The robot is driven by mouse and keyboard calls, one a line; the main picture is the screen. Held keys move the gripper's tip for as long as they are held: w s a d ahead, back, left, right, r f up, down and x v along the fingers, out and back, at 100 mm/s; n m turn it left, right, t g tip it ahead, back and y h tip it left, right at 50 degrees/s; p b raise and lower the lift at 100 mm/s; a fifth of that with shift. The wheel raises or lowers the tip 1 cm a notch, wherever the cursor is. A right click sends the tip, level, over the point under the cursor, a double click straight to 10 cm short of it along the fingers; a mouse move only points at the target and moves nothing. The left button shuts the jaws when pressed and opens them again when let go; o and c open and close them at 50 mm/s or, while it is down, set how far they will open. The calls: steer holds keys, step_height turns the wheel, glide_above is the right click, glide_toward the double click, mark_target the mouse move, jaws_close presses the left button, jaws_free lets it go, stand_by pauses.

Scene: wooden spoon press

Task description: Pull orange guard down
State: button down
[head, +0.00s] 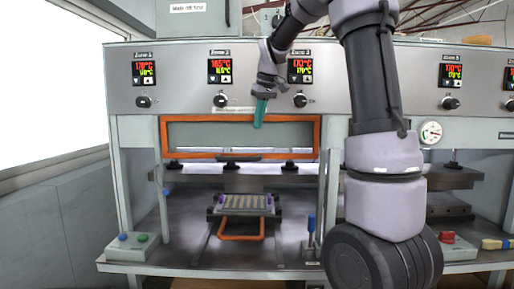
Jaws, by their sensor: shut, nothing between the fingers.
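The orange guard (196,119) is a rectangular frame with a clear middle, set across the upper opening of the left press bay. It stands upright below the grey control panel. My gripper (258,124) has teal fingers that are shut and point down. The fingertips overlap the upper part of the guard, right of its middle, in the head view. I cannot tell whether they touch the guard or stand in front of it.
Below the guard, a mould tray (244,203) with an orange handle (241,237) sits on rails. A blue-topped lever (311,224) stands to its right. A button box (133,245) is at the left. A brush (496,244) lies at the far right.

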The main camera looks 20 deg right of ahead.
glide_above(258, 156)
step_height(258, 156, down, 6)
steer(key=shift+s+a+f, duration=0.1)
steer(key=shift+s+f, duration=0.2)
steer(key=shift+f, duration=0.55)
steer(key=shift+s+f, duration=0.25)
steer(key=shift+f, duration=0.55)
steer(key=shift+f, duration=0.1)
step_height(258, 156, down, 28)
steer(key=shift+s+r, duration=0.2)
